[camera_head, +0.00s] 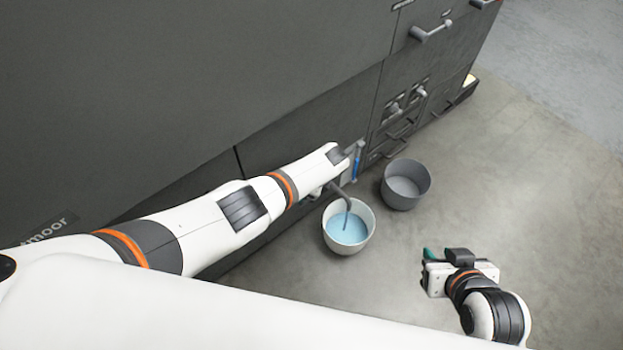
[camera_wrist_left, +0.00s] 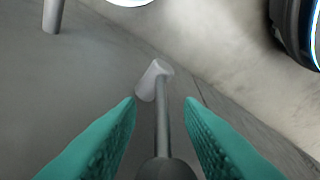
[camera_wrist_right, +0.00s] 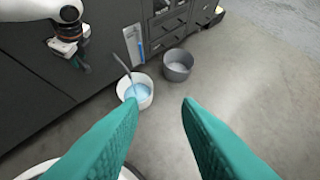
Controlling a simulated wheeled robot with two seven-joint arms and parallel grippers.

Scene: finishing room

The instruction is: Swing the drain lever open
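In the left wrist view, the drain lever (camera_wrist_left: 163,125) is a thin grey rod with a pale cylindrical end. It runs between the two teal fingers of my left gripper (camera_wrist_left: 160,101), which is open, with a visible gap on both sides. In the head view my left arm reaches to the dark machine's lower front and hides the lever and fingers. My right gripper (camera_head: 428,256) is open and empty over the floor, away from the machine.
A grey bucket (camera_head: 405,188) stands right of the white one. The machine front (camera_head: 250,90) has handles (camera_head: 431,32) and a blue vertical gauge (camera_head: 357,164). The concrete floor (camera_head: 510,190) on the right is clear.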

